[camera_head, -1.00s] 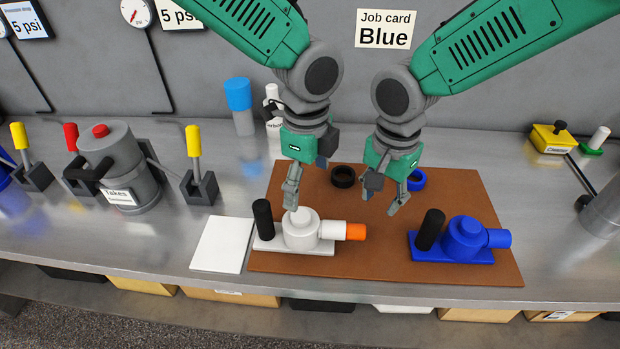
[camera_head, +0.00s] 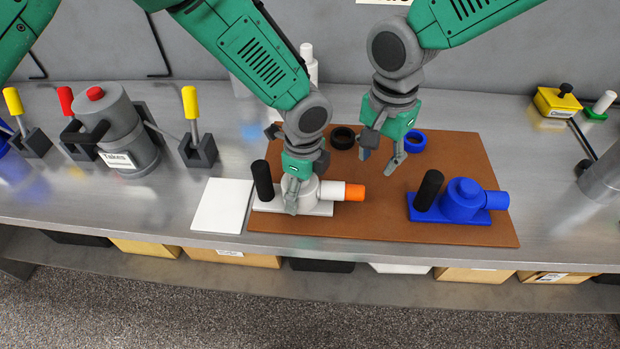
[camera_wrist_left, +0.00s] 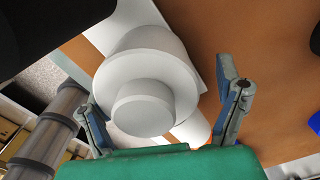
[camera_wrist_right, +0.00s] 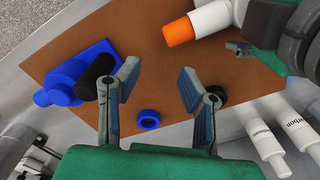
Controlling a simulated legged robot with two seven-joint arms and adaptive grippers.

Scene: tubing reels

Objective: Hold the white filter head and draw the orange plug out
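The white filter head (camera_head: 314,187) lies on the brown mat, with a white side outlet at its right. The orange plug (camera_head: 355,192) sits in the end of that outlet; it also shows in the right wrist view (camera_wrist_right: 180,32). My left gripper (camera_head: 293,200) is over the white head from above. In the left wrist view the round white top (camera_wrist_left: 145,105) lies between its open fingers, with a visible gap at the right finger. My right gripper (camera_head: 378,163) is open and empty above the mat, up and right of the plug.
A blue filter head (camera_head: 462,198) with a black handle stands at the mat's right. A black ring (camera_head: 342,138) and a blue ring (camera_head: 414,141) lie at the mat's back. A white pad (camera_head: 221,206) lies left of the brown mat (camera_head: 390,228). White bottles (camera_wrist_right: 264,140) stand behind.

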